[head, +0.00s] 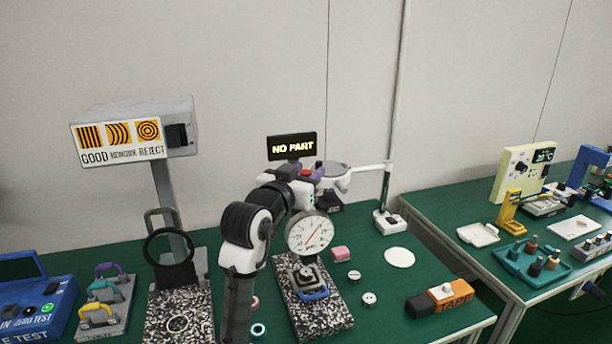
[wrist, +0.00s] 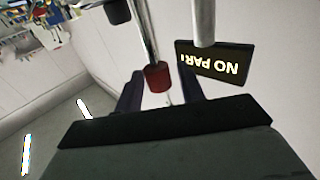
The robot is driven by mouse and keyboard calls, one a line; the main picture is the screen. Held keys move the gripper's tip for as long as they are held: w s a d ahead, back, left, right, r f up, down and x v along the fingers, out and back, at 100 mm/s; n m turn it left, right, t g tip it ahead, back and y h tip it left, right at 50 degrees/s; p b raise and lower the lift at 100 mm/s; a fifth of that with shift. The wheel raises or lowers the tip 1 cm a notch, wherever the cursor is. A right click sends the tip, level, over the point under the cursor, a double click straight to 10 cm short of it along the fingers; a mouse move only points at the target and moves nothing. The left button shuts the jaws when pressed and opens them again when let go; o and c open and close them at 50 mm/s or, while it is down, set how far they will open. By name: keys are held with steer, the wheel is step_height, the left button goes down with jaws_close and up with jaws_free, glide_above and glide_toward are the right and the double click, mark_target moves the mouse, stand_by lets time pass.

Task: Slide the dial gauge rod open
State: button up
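The dial gauge (head: 309,234) has a round white face with a red needle and stands over a speckled stone base (head: 325,320). In the wrist view its thin metal rod (wrist: 143,35) ends in a red knob (wrist: 157,77). My gripper (head: 306,175) is just above the dial, beside the gauge's top. In the wrist view my two dark fingers (wrist: 159,90) are apart, one on each side of the red knob, with a visible gap on the right. I cannot tell whether the left finger touches it. My arm hides part of the gauge stand in the head view.
A NO PART display (head: 292,147) stands right behind the gauge; it also shows in the wrist view (wrist: 214,64). A magnifier lamp (head: 387,190) is to the right. A tape dispenser (head: 441,299) lies at the front right. A sign box (head: 135,135) stands at left.

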steer(key=shift+f, duration=0.1)
steer(key=shift+s+a+f, duration=0.1)
steer(key=shift+s+a, duration=0.1)
steer(key=shift+s, duration=0.15)
steer(key=b+v, duration=0.3)
steer(key=v, duration=1)
